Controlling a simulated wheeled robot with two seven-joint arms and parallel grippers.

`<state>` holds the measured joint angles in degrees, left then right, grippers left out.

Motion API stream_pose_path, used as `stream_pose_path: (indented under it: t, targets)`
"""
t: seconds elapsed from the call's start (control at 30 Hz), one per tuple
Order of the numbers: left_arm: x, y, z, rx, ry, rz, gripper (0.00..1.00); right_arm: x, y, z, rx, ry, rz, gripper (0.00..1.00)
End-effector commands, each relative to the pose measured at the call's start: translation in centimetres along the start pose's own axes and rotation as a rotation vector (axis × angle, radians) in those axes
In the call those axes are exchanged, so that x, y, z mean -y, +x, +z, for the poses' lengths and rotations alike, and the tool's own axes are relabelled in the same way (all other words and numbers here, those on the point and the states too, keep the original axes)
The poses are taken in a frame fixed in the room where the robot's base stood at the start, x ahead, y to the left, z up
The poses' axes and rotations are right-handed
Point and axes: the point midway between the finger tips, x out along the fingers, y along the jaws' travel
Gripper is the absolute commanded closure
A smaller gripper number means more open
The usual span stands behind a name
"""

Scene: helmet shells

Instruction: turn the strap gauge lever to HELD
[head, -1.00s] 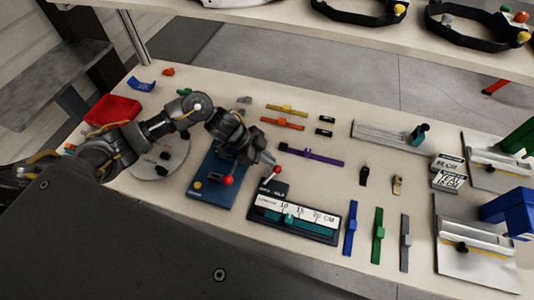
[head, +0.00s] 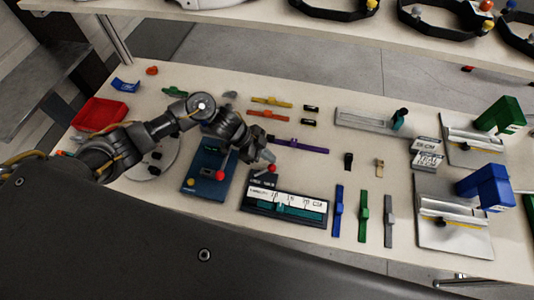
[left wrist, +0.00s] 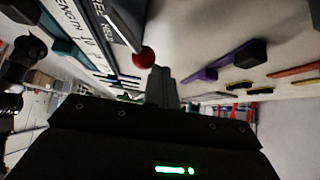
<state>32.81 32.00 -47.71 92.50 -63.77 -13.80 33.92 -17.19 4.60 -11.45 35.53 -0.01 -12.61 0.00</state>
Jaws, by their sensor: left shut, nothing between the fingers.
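The strap gauge (head: 287,208) is a dark box with a white centimetre scale and a teal slider, on the table right of my left arm. Its lever ends in a red knob (head: 272,168) at the gauge's upper left corner. The knob also shows in the left wrist view (left wrist: 143,57). My left gripper (head: 270,157) is shut and empty, with its fingertips right beside the knob. In the left wrist view the shut fingers (left wrist: 160,82) are close by the knob; I cannot tell whether they touch. The HELD mark is not readable. My right gripper is not in view.
A blue device (head: 204,185) with its own red-knobbed lever stands just left of the gauge. Blue, green and grey straps (head: 363,217) lie to its right, a purple strap (head: 298,145) behind. A red tray (head: 98,114) is at far left.

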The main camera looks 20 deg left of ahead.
Motion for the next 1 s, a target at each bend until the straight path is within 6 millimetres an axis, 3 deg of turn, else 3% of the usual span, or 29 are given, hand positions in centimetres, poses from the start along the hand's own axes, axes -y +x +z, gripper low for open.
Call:
stream_pose_path:
  t: [0.67, 0.97, 1.0]
  targets:
    - [-0.1, -0.1, 0.0, 0.002, 0.009, 0.011, 1.0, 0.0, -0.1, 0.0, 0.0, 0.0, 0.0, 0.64]
    - [2.1, -3.8, 0.8, 0.002, 0.001, 0.0, 1.0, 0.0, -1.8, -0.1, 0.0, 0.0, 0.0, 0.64]
    - [2.6, -4.1, 1.0, 0.001, 0.006, -0.002, 1.0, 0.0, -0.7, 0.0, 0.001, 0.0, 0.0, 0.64]
